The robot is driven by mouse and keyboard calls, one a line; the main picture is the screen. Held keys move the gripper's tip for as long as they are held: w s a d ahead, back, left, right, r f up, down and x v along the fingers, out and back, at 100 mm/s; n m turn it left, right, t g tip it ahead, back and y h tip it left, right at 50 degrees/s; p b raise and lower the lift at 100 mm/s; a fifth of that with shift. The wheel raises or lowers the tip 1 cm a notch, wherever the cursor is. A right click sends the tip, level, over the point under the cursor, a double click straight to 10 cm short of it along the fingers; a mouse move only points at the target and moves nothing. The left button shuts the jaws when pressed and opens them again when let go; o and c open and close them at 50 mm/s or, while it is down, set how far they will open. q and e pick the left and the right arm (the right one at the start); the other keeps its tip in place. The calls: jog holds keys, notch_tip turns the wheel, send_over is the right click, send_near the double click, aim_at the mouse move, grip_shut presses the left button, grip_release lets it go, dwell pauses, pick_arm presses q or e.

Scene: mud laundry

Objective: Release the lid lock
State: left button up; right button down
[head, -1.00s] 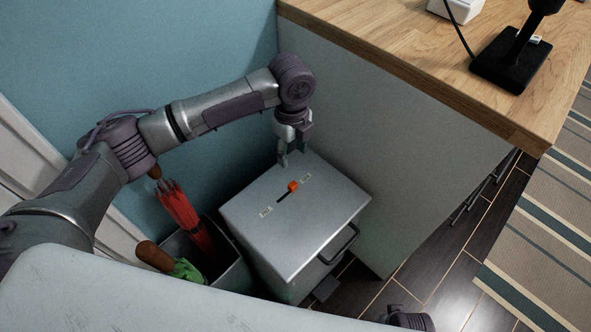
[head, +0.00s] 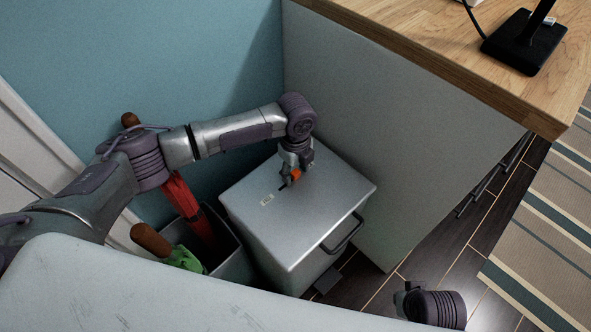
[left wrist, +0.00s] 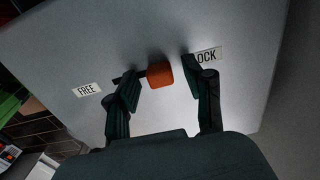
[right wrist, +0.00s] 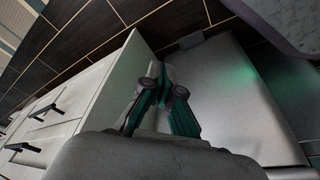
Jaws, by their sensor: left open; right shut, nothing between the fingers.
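The grey box (head: 320,228) has a flat lid with an orange lock knob (head: 296,174) on a dark slot. In the left wrist view the knob (left wrist: 159,75) is at the slot's end near the LOCK label (left wrist: 208,54). The slot runs toward the FREE label (left wrist: 87,90). My left gripper (head: 290,179) is just over the knob, pointing down. Its open fingers stand on either side of the knob, with gaps visible. In the head view the gripper partly covers the knob and hides the LOCK label. My right gripper (right wrist: 165,76) is shut and empty, away from the lid.
A bin (head: 234,262) with a red umbrella (head: 188,207) and a green item (head: 185,259) stands left of the box. A grey panel under the wooden counter (head: 440,45) rises close behind and right. The box has a front handle (head: 343,234). Dark floor lies at right.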

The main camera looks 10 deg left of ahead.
aim_at(280, 189)
pick_arm(q)
grip_shut()
dwell(0.3)
